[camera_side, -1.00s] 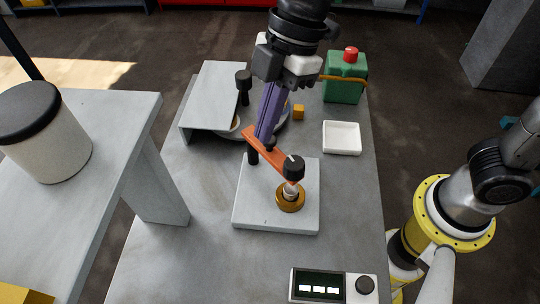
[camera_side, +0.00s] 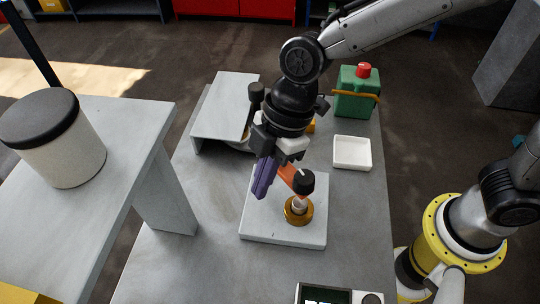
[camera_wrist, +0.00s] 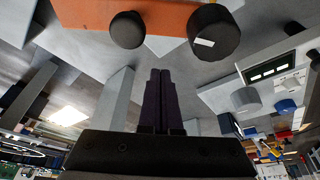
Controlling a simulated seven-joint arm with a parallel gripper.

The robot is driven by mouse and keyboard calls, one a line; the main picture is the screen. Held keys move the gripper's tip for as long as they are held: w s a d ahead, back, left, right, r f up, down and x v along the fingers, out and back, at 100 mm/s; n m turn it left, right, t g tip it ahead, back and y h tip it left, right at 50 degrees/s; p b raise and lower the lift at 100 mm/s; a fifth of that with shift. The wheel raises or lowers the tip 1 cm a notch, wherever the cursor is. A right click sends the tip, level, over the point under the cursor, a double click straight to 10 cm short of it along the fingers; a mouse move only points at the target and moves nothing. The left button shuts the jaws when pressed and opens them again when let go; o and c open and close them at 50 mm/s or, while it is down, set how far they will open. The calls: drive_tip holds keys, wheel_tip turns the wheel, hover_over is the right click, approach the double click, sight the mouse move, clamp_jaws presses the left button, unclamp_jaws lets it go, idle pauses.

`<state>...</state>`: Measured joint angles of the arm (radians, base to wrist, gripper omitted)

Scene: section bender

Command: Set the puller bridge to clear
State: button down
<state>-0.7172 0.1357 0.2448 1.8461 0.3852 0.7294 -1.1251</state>
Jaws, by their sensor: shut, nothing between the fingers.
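The puller bridge (camera_side: 288,176) is an orange bar above a pale base plate (camera_side: 264,226). A black knob with a white mark (camera_side: 303,181) stands at its near end, over a brass ring (camera_side: 298,212). My arm hides its far end, so its full angle cannot be told. In the wrist view the orange bar (camera_wrist: 85,14) crosses the top, with a small black knob (camera_wrist: 127,29) and the larger marked knob (camera_wrist: 214,32). My gripper (camera_side: 260,192), with purple fingers, is shut and empty beside the bar's left side, over the plate. Its fingertips also show in the wrist view (camera_wrist: 160,72), apart from the knobs.
A white tray (camera_side: 352,165) and a green canister with a red cap (camera_side: 357,93) stand at the back right. A raised grey shelf (camera_side: 224,105) is at the back left. A display box (camera_side: 325,294) is at the front. The bench left of the plate is clear.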

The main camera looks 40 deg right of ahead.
drive_tip(key=d, duration=0.4)
drive_tip(key=shift+f, duration=0.15)
idle(0.4)
